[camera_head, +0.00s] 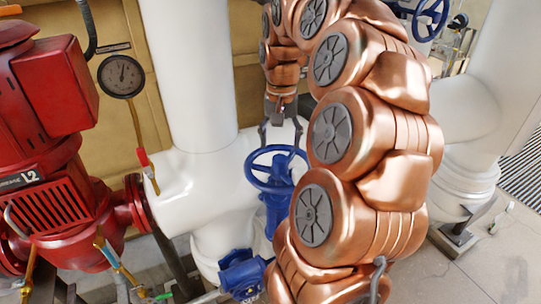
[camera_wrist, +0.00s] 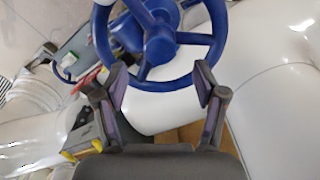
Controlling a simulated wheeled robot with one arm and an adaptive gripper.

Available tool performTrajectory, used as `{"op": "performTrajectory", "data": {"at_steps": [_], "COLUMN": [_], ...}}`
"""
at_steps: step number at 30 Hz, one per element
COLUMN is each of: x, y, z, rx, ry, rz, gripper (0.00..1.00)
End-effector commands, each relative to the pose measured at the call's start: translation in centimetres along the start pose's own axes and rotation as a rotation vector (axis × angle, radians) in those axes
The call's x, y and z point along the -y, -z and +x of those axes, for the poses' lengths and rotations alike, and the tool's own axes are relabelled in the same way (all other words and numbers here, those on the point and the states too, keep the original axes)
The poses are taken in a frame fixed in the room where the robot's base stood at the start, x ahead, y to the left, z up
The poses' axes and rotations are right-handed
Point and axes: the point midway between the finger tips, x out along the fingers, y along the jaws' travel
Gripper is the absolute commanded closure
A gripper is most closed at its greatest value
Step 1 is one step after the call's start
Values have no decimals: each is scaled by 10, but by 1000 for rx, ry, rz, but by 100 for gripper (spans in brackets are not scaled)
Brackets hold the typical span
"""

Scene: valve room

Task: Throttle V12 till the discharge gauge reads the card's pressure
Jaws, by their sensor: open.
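A blue handwheel (camera_head: 250,170) sits on a blue valve body (camera_head: 275,212) beside the white pipe in the head view. It fills the top of the wrist view (camera_wrist: 158,84), with its hub and spokes showing. No V12 tag is readable on it. My gripper (camera_head: 282,130) is open just above the wheel. In the wrist view the two fingertips (camera_wrist: 162,75) are apart, one on each side of the lower rim, with no clear grasp. A round dial gauge (camera_head: 121,76) stands at the upper left; its reading is too small to make out. No card is identifiable.
A red pump (camera_head: 50,180) with a plate ending in "2" stands at the left. Thick white pipes (camera_head: 190,80) run behind the wheel. Another blue handwheel (camera_head: 431,15) is at the upper right. A small red-handled valve (camera_head: 143,157) is near the pump. Floor (camera_head: 495,255) shows at the right.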

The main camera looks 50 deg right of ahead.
Motion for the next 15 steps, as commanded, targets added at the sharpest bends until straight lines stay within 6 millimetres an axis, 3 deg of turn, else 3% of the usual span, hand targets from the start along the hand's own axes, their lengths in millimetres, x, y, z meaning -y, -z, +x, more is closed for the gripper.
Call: {"op": "performTrajectory", "data": {"at_steps": [7,15], "x": [1,1], "y": [0,0], "z": [0,-1], "rx": [1,1], "ry": [1,1], "rz": [-63,-369], "gripper": [29,29]}}
